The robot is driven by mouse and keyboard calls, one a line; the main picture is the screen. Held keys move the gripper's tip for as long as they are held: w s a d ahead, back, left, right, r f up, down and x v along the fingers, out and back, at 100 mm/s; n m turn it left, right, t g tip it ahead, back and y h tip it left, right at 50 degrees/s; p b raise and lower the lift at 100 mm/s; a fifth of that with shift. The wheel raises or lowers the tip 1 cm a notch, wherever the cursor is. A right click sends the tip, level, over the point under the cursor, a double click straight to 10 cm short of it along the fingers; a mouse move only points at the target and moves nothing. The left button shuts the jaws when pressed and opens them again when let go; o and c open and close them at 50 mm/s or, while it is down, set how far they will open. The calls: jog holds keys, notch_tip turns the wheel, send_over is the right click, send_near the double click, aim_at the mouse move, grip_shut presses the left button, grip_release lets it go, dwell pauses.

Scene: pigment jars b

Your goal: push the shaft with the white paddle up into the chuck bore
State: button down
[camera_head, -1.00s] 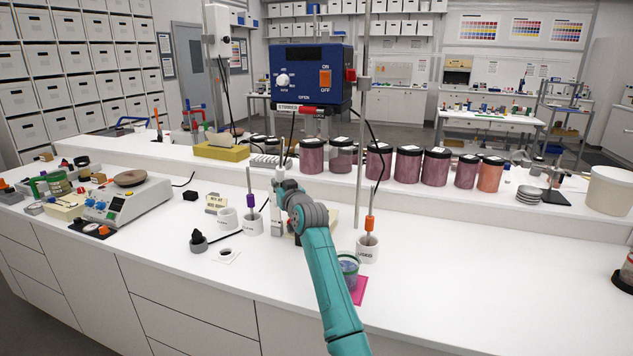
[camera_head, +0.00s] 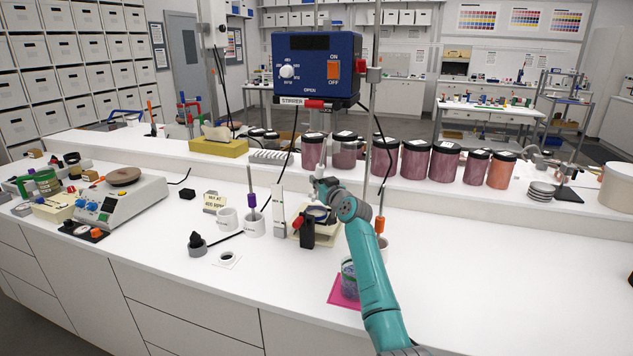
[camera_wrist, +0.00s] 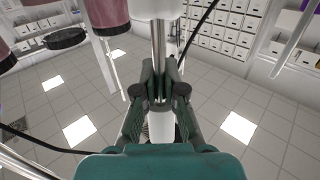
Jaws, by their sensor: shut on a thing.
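My gripper (camera_wrist: 160,95) is shut on a bright metal shaft (camera_wrist: 159,45) in the wrist view. That view looks upside down, with jars hanging from the top. A broad white piece (camera_wrist: 152,8) shows at the picture's top end of the shaft; I cannot tell if it is the paddle. Another white part shows between the fingers. In the head view, my arm's end is below the blue stirrer (camera_head: 315,72), where the held shaft is hard to make out. The chuck bore cannot be seen in either view, and the shaft looks clear of the stirrer.
A purple-hubbed shaft (camera_head: 252,200) stands in a mug left of my arm. An orange-hubbed shaft (camera_head: 379,225) stands in a mug close to its right. The metal stand rod (camera_head: 368,135) is near. Several lidded jars (camera_head: 416,160) line the back ledge. The right bench is clear.

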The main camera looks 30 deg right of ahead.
aim_at(321, 175)
jog(key=shift+r, duration=0.1)
jog(key=shift+r, duration=1.55)
jog(key=shift+f, duration=0.1)
jog(key=shift+w+f+n+g+y, duration=0.1)
jog(key=shift+f+n+g+y, duration=0.35)
jog(key=shift+n+y, duration=0.45)
jog(key=shift+f+n+g+y, duration=0.45)
jog(key=shift+n+y, duration=0.15)
jog(key=shift+y, duration=0.6)
jog(key=shift+a+f+n+g+y, duration=0.1)
jog(key=shift+f+n+g+y, duration=1)
jog(key=shift+y, duration=0.4)
jog(key=shift+r+g, duration=0.2)
jog(key=shift+g, duration=0.1)
jog(key=shift+f+n, duration=0.1)
jog(key=shift+n, duration=0.2)
jog(key=shift+r, duration=3.1)
